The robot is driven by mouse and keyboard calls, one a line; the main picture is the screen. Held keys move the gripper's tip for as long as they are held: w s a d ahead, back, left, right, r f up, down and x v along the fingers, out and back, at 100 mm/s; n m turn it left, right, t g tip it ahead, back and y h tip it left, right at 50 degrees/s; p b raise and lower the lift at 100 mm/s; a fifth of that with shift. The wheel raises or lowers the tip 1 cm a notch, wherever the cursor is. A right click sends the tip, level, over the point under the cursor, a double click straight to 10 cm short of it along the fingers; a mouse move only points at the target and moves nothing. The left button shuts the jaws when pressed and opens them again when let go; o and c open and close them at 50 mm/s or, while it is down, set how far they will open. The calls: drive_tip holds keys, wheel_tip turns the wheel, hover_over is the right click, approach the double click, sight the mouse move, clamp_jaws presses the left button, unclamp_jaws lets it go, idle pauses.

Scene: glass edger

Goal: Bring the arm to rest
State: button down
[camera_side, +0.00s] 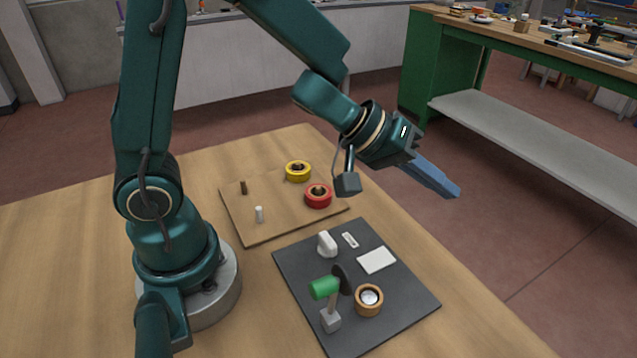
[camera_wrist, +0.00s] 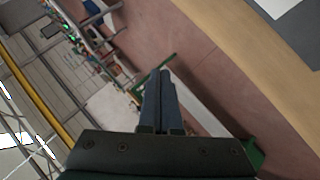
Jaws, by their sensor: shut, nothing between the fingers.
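My gripper (camera_side: 456,192) is shut and empty. It is raised in the air past the right edge of the table, angled down and to the right, and touches nothing. In the wrist view its two dark blue fingers (camera_wrist: 160,75) lie together, with floor and distant benches behind them.
A wooden table (camera_side: 60,240) carries a dark mat (camera_side: 410,300) with a green grinder, a wooden ring, a white card (camera_side: 376,260) and small white parts. A tan board (camera_side: 270,222) holds yellow (camera_side: 298,171) and red (camera_side: 318,196) tape rolls and two small pegs. A green workbench (camera_side: 425,60) stands behind.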

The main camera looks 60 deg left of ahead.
drive_tip(key=a+r+n+t+y, duration=0.2)
drive_tip(key=a+r+t+y, duration=0.3)
drive_tip(key=r, duration=0.4)
drive_tip(key=s+a+r+g+y, duration=0.2)
drive_tip(key=s+a+y, duration=0.1)
drive_tip(key=s+a, duration=0.35)
drive_tip(key=s+d+f+m+g+h, duration=0.1)
drive_tip(key=s+d+f+m+g, duration=0.1)
drive_tip(key=s, duration=0.4)
drive_tip(key=s+d+f+m+g+h, duration=0.1)
drive_tip(key=s+d+f+m+g, duration=0.1)
drive_tip(key=s+f+m+g, duration=0.2)
drive_tip(key=shift+s+d+f, duration=0.2)
drive_tip(key=shift+s+f, duration=0.5)
drive_tip(key=shift+s, duration=0.55)
